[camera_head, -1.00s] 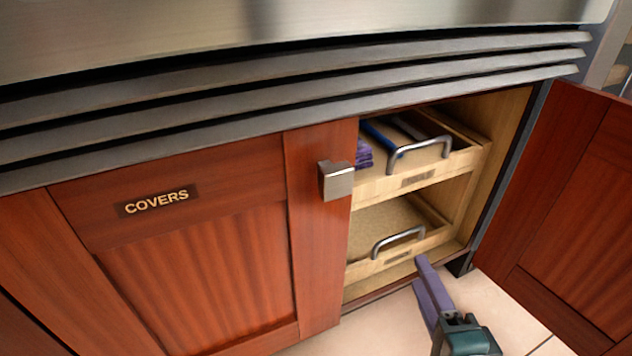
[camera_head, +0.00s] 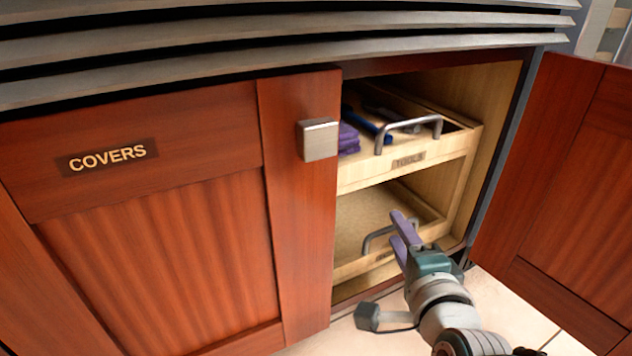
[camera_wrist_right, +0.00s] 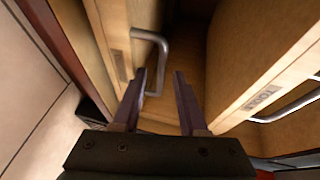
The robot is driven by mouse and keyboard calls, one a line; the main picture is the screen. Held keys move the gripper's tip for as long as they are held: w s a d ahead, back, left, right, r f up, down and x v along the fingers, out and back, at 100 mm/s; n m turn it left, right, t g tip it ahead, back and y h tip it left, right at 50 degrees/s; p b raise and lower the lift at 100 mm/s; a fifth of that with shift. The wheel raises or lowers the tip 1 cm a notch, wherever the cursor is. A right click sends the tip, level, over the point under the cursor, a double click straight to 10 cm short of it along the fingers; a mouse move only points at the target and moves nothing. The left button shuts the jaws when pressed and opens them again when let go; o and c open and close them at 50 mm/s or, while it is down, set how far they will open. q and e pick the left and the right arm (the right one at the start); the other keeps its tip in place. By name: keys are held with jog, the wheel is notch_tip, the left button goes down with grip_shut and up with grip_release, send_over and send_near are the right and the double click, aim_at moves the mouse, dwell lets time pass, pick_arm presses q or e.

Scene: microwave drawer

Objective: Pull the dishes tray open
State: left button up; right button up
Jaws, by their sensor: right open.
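The lower pull-out tray (camera_head: 352,268) is light wood with a metal bar handle (camera_head: 376,238). Its label is mostly hidden by my right gripper, so I cannot read it. My right gripper (camera_head: 397,227) is open, with its purple fingers at this handle. In the right wrist view the handle (camera_wrist_right: 164,48) shows just beyond the fingertips of the gripper (camera_wrist_right: 160,72), nearer the left finger. I cannot tell whether they touch. The tray sits inside the cabinet under the upper tray. My left gripper is not in view.
The upper tray (camera_head: 440,157), labelled TOOLS, holds blue and purple items and has its own handle (camera_head: 410,124). An open door (camera_head: 560,190) stands at the right. The closed COVERS door (camera_head: 160,250) with a square knob (camera_head: 318,140) is at the left.

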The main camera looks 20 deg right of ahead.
jog(key=shift+c, duration=0.3)
grip_shut()
dwell(1.0)
